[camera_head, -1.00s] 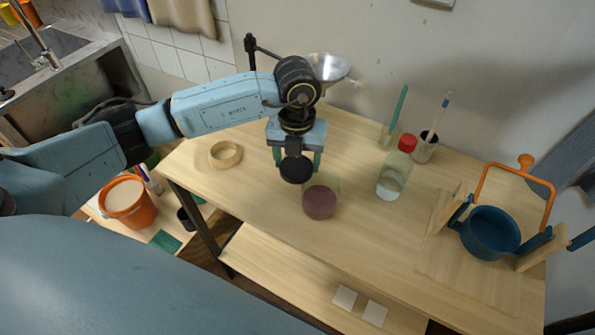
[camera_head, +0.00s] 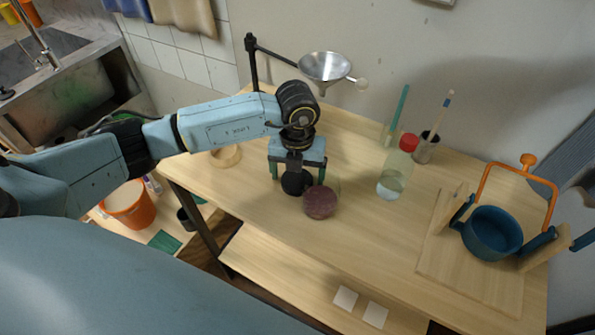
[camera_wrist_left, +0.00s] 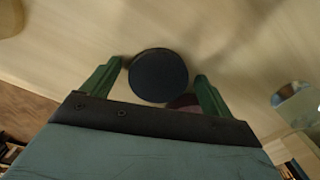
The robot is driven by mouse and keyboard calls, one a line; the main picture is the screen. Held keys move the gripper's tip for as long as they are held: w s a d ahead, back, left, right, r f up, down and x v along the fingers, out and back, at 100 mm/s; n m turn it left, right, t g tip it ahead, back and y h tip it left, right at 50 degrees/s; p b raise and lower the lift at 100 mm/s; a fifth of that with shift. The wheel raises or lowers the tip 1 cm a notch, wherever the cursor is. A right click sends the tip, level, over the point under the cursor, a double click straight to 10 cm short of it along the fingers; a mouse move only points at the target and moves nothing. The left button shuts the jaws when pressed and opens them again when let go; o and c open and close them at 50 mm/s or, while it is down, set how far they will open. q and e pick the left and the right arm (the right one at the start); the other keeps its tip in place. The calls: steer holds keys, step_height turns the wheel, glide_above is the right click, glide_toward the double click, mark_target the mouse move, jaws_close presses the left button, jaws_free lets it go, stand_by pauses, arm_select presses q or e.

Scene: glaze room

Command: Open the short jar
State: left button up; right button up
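The short jar (camera_head: 320,204) stands on the wooden table and shows mainly its maroon contents. Its mouth carries no lid. A dark round lid (camera_head: 295,184) is just left of the jar, low over or on the table. My left gripper (camera_head: 298,172) points down around the lid. The left wrist view shows the lid (camera_wrist_left: 158,75) between the two green fingers (camera_wrist_left: 157,80), with a small gap at each side. There the jar (camera_wrist_left: 183,102) is mostly hidden behind the lid and gripper. My right gripper is not in view.
A red-capped bottle (camera_head: 393,181) and a brush cup (camera_head: 426,148) stand right of the jar. A blue pot (camera_head: 491,234) with an orange handle is farther right. A tape ring (camera_head: 226,156) lies left, and a funnel (camera_head: 325,67) hangs behind. The table front is clear.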

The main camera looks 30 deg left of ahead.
mark_target(297, 177)
arm_select(q)
steer(key=shift+r, duration=0.55)
step_height(297, 177, up, 11)
steer(key=shift+r+p, duration=0.15)
steer(key=shift+p, duration=0.2)
steer(key=shift+s, duration=0.1)
